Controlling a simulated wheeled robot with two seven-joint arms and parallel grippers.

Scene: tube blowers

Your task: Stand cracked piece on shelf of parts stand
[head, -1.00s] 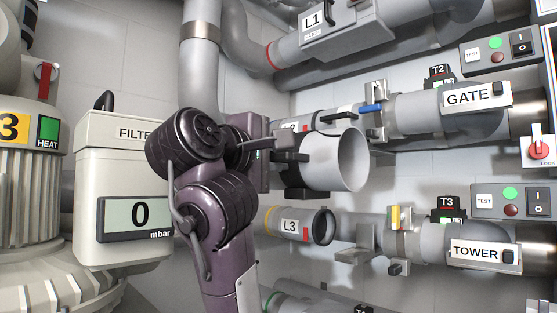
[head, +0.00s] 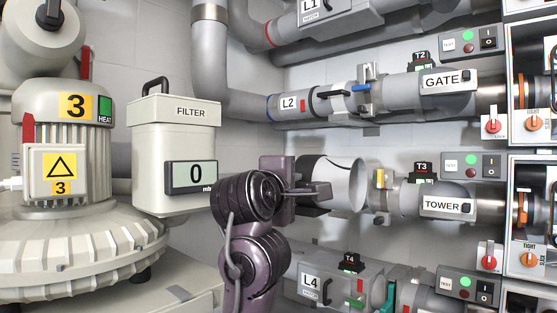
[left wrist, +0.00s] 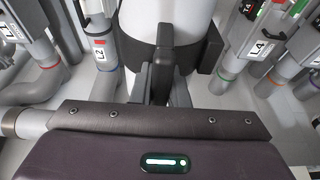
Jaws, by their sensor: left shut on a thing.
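The cracked piece (head: 347,182) is a short, light grey tube with a wide open mouth facing right. A thin dark line runs over its side. My left gripper (head: 314,192) is shut on it and holds it off any surface, in front of the middle pipe line. In the left wrist view the piece (left wrist: 190,18) shows as a pale cylinder in the dark jaws (left wrist: 163,70). The parts stand and its shelf cannot be made out in either view. My right gripper is not in view.
Pipe lines labelled L2 (head: 290,105) and L4 (head: 320,285) run above and below the held piece. The TOWER pipe (head: 440,203) lies close to its right. The FILTER box (head: 172,140) and a large ribbed blower (head: 75,240) stand at left.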

